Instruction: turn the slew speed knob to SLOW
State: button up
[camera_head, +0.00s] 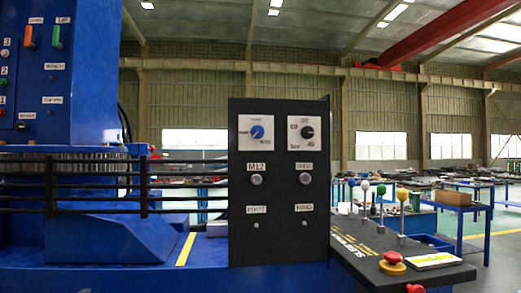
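A black upright panel (240,225) stands near the middle of the view, with two white-plated knobs near its top. The left one is a blue knob (257,131) with small labels around its plate. The right one is a black knob (308,131) with number-like labels around it. The print is too small to tell for certain which is the slew speed knob or where SLOW is. I cannot tell the blue knob's setting. My gripper is not in view.
Below the knobs are labelled buttons (257,179). To the right, a sloping black console (350,258) carries several ball-topped levers and a red mushroom button (392,257). A blue machine (90,110) with dark railings (70,184) fills the left. Blue workbenches (470,216) stand behind at right.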

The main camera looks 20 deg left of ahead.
aim_at(257, 132)
jog(key=u, duration=1.5)
jog(key=k, duration=0.9)
jog(key=z, duration=0.65)
jog(key=i, duration=1)
jog(key=u, duration=0.1)
